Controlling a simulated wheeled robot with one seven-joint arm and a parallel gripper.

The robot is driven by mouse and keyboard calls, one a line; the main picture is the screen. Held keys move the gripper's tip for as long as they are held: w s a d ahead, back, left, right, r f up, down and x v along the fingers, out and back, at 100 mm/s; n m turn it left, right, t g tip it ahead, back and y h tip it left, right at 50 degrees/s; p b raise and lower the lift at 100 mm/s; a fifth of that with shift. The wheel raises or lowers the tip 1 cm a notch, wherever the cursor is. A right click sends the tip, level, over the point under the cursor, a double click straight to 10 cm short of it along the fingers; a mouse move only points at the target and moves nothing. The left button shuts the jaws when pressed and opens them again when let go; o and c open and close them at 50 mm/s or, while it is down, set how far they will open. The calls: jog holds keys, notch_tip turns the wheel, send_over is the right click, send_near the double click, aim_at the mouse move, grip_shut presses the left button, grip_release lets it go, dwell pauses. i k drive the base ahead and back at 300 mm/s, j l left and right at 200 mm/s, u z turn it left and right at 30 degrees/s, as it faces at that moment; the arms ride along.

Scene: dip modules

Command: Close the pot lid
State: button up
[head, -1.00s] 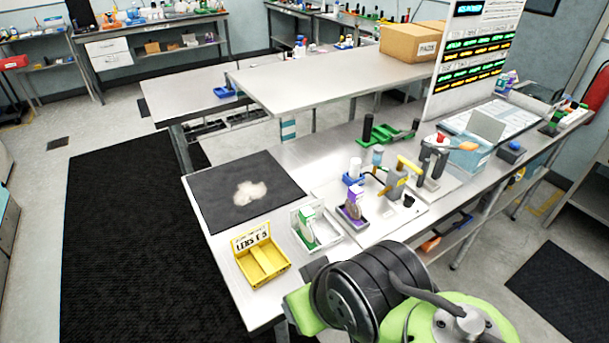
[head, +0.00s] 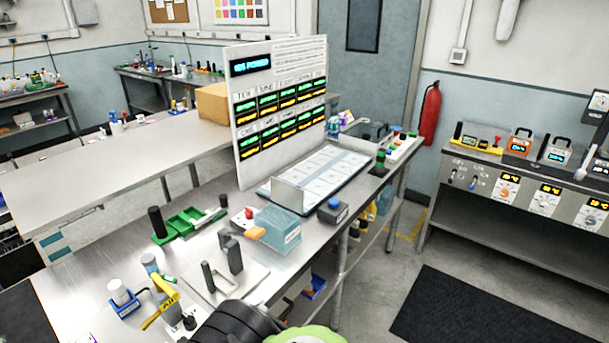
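No thing in view is clearly marked as the pot. A translucent blue box (head: 278,226) stands near the front edge of the long bench. A pale flat panel (head: 288,196) stands raised at its back, like an open lid; I cannot tell whether it is hinged to the box. On the right-hand bench are heater-like units with black handles on top, one with an orange front (head: 517,143) and a grey one (head: 558,153); their tops are too small to read. My gripper is out of view; only black and green arm links show at the bottom.
A display board (head: 278,108) stands on the long bench (head: 85,262) behind a white grid sheet (head: 325,172). Green trays (head: 190,220), a grey two-post stand (head: 222,275) and a yellow tool (head: 160,303) crowd its front. Open floor (head: 400,265) lies between the benches.

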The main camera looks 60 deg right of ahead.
aim_at(288, 195)
jog(key=k+l+u, duration=0.1)
jog(key=l, duration=0.4)
jog(key=k+l, duration=0.1)
jog(key=l, duration=0.35)
jog(key=k+l+u, duration=0.15)
jog(key=l, duration=0.35)
jog(key=k+l+u, duration=0.1)
jog(key=l, duration=0.35)
jog(key=k+l+u, duration=0.1)
jog(key=l, duration=0.35)
jog(key=k+l, duration=0.25)
jog(key=l, duration=0.2)
jog(key=k+l+u, duration=0.15)
jog(key=l, duration=0.3)
jog(key=k+l+u, duration=0.1)
jog(key=l, duration=0.3)
jog(key=i+j+u, duration=0.1)
jog(key=i+u, duration=0.35)
jog(key=u, duration=0.3)
